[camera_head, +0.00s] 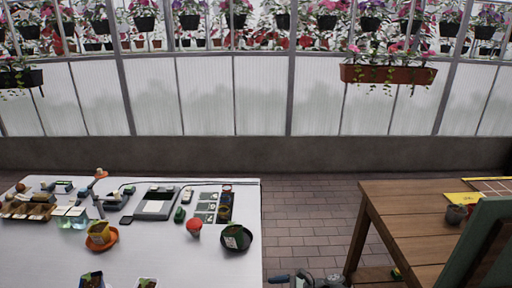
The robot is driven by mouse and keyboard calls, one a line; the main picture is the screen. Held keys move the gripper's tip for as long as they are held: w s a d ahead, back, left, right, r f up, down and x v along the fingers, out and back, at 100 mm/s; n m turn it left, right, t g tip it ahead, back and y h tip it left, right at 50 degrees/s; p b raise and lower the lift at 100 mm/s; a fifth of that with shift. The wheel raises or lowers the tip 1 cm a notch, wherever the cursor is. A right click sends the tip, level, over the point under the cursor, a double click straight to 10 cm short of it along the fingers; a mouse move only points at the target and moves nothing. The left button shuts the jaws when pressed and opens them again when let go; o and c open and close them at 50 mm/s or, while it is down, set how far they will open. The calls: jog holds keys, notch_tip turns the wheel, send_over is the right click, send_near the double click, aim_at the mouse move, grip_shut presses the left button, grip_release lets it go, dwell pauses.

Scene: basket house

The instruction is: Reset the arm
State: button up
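I do not make out my gripper in the head view. A grey and dark-blue mechanical shape (306,281) shows at the bottom edge, right of the white table. It is cut off by the frame, and I cannot tell whether it is part of my arm. The white table (200,262) fills the lower left. An orange pot on an orange saucer (100,236), a red round-topped item (194,227) and a green pot on a dark saucer (236,238) stand on it.
A wooden table (415,220) stands at the right, with a dark green panel (484,240) before it. Brick floor (310,220) lies open between the tables. A low wall (300,153) runs behind. Hanging planters (388,74) are high up.

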jog(key=s+d+f+n+g+h, duration=0.1)
jog(key=s+f+n+g+h, duration=0.5)
jog(key=s+f, duration=0.95)
jog(key=s+d+f+n+g+h, duration=0.3)
jog(key=s+d+f+n+h, duration=0.4)
jog(key=s, duration=0.8)
notch_tip(320, 180, down, 6)
jog(key=d+n, duration=0.2)
jog(key=n, duration=0.2)
jog(key=shift+d+r+n, duration=0.2)
jog(key=shift+n, duration=0.2)
